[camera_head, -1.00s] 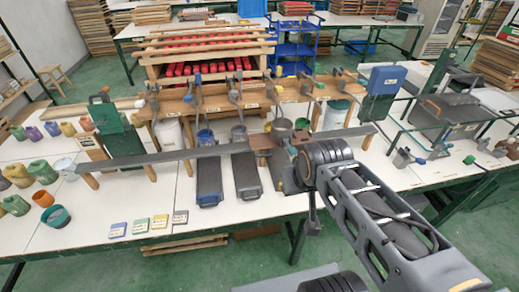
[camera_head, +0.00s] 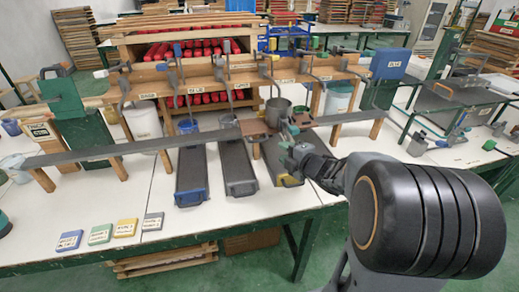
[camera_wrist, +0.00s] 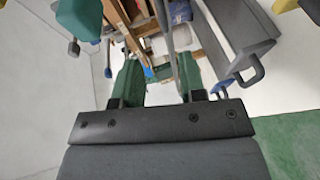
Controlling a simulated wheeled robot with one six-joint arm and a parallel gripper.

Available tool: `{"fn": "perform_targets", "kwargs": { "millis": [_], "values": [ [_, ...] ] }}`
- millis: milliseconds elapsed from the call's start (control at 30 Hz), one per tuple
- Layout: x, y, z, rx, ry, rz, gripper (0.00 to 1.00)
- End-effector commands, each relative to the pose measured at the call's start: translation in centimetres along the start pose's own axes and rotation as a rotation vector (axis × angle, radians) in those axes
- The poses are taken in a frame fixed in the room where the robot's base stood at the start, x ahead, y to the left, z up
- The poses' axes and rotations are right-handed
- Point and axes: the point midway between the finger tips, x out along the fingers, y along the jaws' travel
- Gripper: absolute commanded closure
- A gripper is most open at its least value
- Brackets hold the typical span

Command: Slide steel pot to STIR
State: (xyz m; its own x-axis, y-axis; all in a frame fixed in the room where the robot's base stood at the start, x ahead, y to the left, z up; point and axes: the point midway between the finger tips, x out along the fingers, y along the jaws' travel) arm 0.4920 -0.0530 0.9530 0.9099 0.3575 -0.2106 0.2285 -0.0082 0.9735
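A grey steel pot (camera_head: 278,110) stands upright at the back of the right-hand dark runway in the head view, below the wooden rack. My gripper (camera_head: 290,135) is in front of it and slightly right, over the same runway; I cannot tell whether they touch. In the wrist view the two green fingers (camera_wrist: 158,80) are spread apart with a gap and nothing clearly held between them. The pot cannot be made out for certain in the wrist view. The labels on the rack are too small to read, so I cannot tell which marks STIR.
A long grey bar (camera_head: 130,150) crosses the bench in front of the rack. A blue-ended runway (camera_head: 192,170) and a grey-ended runway (camera_head: 237,165) lie left of my gripper. Several coloured tiles (camera_head: 125,228) lie at the front left. A white bucket (camera_head: 143,120) stands at left.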

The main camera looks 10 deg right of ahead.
Motion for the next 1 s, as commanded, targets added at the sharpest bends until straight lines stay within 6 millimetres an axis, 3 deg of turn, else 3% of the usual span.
{"fn": "perform_targets", "kwargs": {
  "millis": [167,700,1000],
  "values": [
    [1.9,-0.6,-0.2,-0.019,0.031,0.007,0.62],
    [11.4,-0.4,-0.5,-0.017,0.029,0.007,0.62],
    [13.6,-0.3,-0.5,-0.017,0.027,0.007,0.62]
  ]
}}
